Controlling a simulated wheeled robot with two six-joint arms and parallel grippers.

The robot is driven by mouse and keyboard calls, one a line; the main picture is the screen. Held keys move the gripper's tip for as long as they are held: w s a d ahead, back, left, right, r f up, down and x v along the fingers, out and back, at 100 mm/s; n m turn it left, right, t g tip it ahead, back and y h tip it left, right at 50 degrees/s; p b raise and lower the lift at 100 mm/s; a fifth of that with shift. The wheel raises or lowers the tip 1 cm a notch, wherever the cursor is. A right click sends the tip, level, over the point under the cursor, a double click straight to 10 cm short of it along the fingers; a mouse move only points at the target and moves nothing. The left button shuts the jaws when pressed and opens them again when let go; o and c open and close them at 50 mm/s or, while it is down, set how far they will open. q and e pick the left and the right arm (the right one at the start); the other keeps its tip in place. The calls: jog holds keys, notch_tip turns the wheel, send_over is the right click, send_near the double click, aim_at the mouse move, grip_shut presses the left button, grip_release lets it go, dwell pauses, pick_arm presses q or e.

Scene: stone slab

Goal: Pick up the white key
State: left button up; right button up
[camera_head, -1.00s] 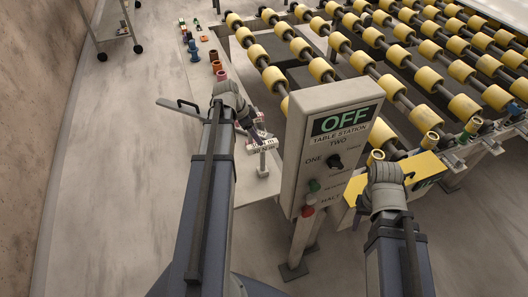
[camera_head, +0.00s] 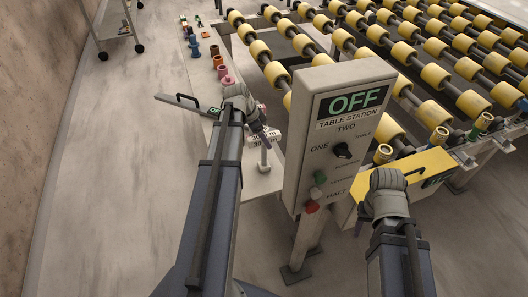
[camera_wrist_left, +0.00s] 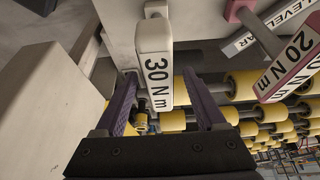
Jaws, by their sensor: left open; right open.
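The white key, labelled "30 N m", shows large in the left wrist view (camera_wrist_left: 155,65). In the head view it is a small white block (camera_head: 268,141) on the narrow bench, partly hidden by my left gripper (camera_head: 266,130). In the left wrist view my left gripper (camera_wrist_left: 160,82) is open, with one dark finger on each side of the white key. I cannot tell whether the fingers touch it. My right gripper (camera_head: 360,219) is open, by the yellow box right of the control post, and mostly hidden by its own wrist.
A pink key marked "20 N m" (camera_wrist_left: 291,62) is right of the white one. The control post (camera_head: 338,140) reading OFF stands right of my left gripper. Yellow rollers (camera_head: 421,77) fill the back right. Coloured pieces (camera_head: 218,61) line the bench.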

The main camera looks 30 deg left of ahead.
pick_arm(q)
grip_shut()
dwell(0.6)
dwell(0.8)
